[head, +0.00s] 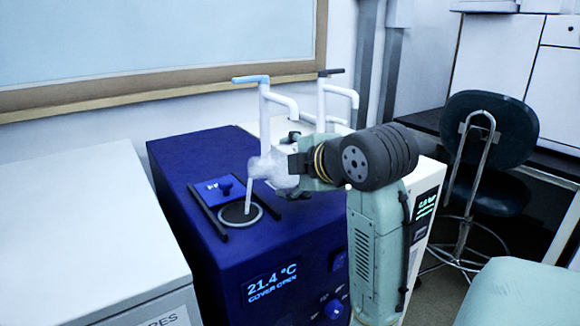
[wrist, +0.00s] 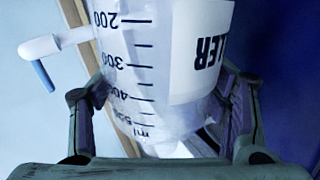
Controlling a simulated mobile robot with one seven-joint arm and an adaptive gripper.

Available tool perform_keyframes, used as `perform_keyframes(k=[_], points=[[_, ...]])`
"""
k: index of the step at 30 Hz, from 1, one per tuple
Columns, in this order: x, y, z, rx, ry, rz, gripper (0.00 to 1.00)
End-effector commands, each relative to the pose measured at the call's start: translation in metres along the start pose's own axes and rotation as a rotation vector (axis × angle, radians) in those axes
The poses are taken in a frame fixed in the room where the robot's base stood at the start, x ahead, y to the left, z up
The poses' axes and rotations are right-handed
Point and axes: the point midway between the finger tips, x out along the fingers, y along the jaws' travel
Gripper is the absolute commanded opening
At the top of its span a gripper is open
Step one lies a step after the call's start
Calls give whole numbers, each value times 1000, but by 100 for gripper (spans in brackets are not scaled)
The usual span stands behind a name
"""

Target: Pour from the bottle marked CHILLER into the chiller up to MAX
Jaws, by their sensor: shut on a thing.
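The clear bottle (head: 275,170) is tilted with its mouth down to the left, above the round opening (head: 240,212) of the blue chiller (head: 190,155). A thin pale stream runs from the mouth into the opening. My gripper (head: 300,165) is shut around the bottle. In the wrist view the bottle (wrist: 135,75) sits between the fingers of my gripper (wrist: 165,110), with upside-down letters "LLER" and a millilitre scale. The chiller's display (head: 272,284) reads 21.4 °C, COVER OPEN. The cover (head: 215,190) with a knob lies behind the opening. I cannot make out the level or a MAX mark.
Two white taps stand behind the bottle, one with a blue handle (head: 251,79), one with a dark handle (head: 331,72). A white cabinet (head: 80,220) is at left. A dark stool (head: 490,140) stands at right.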

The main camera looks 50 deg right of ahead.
Motion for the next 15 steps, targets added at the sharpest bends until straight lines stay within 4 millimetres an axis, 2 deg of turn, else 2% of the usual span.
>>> perform_keyframes(k=[9,15], points=[[0,-1,-3,-89,-43,5,9],[0,0,-2,-90,-44,4,9]])
